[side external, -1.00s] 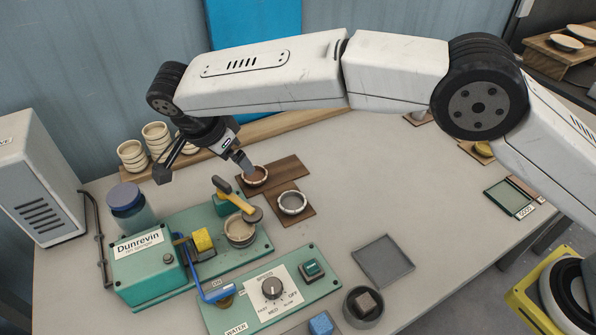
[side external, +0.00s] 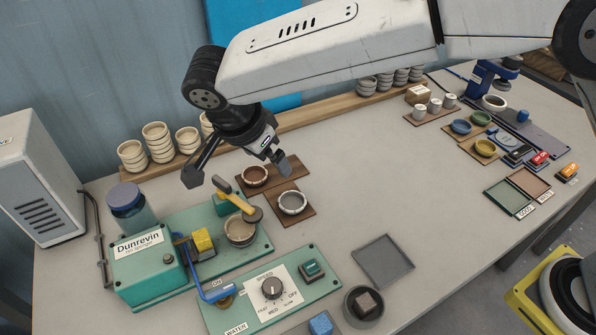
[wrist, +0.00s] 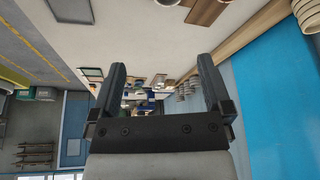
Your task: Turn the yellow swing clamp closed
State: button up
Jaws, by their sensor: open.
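The yellow swing clamp (side external: 234,197) is a yellow bar with a dark knob at its lower right end and a dark end at its upper left. It sits on the green Dunrevin machine (side external: 146,266), and its knob end is over or beside the rim of a round tan bowl (side external: 239,231). My gripper (side external: 238,176) is open and empty, above and behind the clamp. Its fingers also show in the wrist view (wrist: 160,85), spread apart with nothing between them. The clamp is not visible in the wrist view.
Two small bowls on brown boards, one reddish (side external: 254,176) and one grey (side external: 293,203), stand close to my gripper. Stacked bowls (side external: 156,141) line the back. The table's middle right is clear.

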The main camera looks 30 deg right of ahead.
jog(key=shift+s+d+r, duration=0.2)
jog(key=shift+s+d, duration=0.05)
jog(key=shift+s, duration=0.15)
jog(key=shift+s+d+r, duration=0.2)
jog(key=shift+s, duration=0.2)
jog(key=c, duration=0.5)
jog(key=shift+w+d+f, duration=0.25)
jog(key=shift+w+f, duration=0.1)
jog(key=c, duration=0.7)
jog(key=w+f+g+y, duration=0.1)
jog(key=w+d+f+g+y, duration=0.1)
jog(key=w+d+f+y, duration=0.1)
jog(key=shift+w+g, duration=0.35)
jog(key=shift+g, duration=0.05)
grip_shut()
jog(key=w+d+f+y, duration=0.1)
jog(key=w+d+y, duration=0.2)
jog(key=w+y, duration=0.2)
jog(key=shift+w+f, duration=0.4)
jog(key=shift+w, duration=0.35)
